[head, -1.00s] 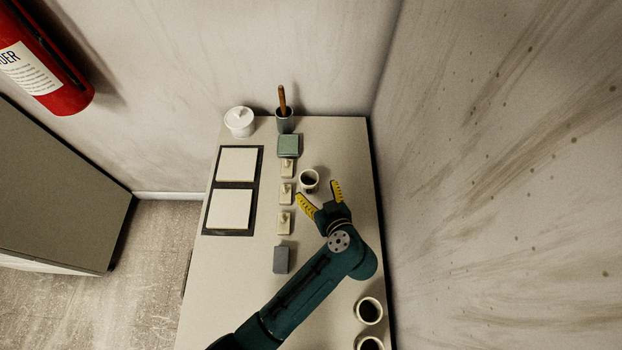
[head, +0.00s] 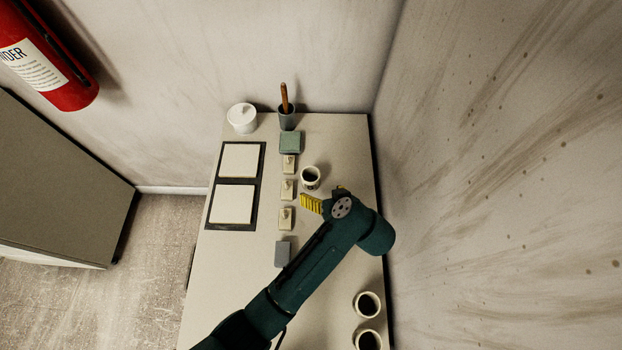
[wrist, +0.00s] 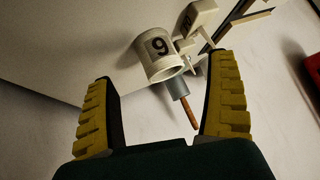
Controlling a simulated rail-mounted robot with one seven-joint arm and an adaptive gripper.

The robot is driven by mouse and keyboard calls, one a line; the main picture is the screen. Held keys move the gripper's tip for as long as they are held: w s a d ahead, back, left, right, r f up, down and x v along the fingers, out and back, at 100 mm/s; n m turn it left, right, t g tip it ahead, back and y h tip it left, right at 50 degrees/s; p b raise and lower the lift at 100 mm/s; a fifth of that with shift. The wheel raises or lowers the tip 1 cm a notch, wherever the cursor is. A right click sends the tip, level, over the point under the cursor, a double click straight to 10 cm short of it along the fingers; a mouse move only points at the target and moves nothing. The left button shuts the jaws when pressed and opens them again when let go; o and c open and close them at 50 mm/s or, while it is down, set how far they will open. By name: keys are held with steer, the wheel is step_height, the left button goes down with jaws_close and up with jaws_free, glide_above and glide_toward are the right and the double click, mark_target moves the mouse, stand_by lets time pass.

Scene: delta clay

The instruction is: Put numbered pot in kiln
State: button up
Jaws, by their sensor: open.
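A cream pot (head: 311,178) with a dark inside stands upright on the table, right of a column of small blocks. In the wrist view the pot (wrist: 160,56) shows a black number 9 on its side. My gripper (head: 326,198) is just in front of the pot in the head view, partly hidden by my own wrist. In the wrist view my gripper (wrist: 163,72) has its yellow fingers wide apart, with the pot beyond and between the tips. They do not appear to touch it. I cannot identify a kiln in these views.
Two similar pots (head: 367,305) stand at the table's near right. Small stamp-like blocks (head: 287,189), a green block (head: 290,142), a grey block (head: 283,254), a white lidded jar (head: 242,118) and a tool cup (head: 287,120) share the table (head: 230,280). A wall is close on the right.

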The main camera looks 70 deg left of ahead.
steer(key=a+r+m+t+h+p, duration=0.1)
steer(key=a+r+m+h, duration=0.2)
steer(key=a+r+h, duration=0.25)
steer(key=m+t+h, duration=0.2)
steer(key=m+h, duration=0.1)
steer(key=m, duration=0.1)
glide_toward(311, 178)
steer(key=shift+w+d+f+b, duration=0.1)
steer(key=shift+d+f+b, duration=0.1)
steer(key=shift+f+b, duration=0.3)
steer(key=shift+w+d+f+b, duration=0.15)
steer(key=shift+f+b, duration=0.2)
steer(key=shift+f, duration=0.25)
step_height(311, 178, down, 5)
steer(key=shift+a+f+b, duration=0.1)
steer(key=shift+b, duration=0.6)
steer(key=c, duration=1.3)
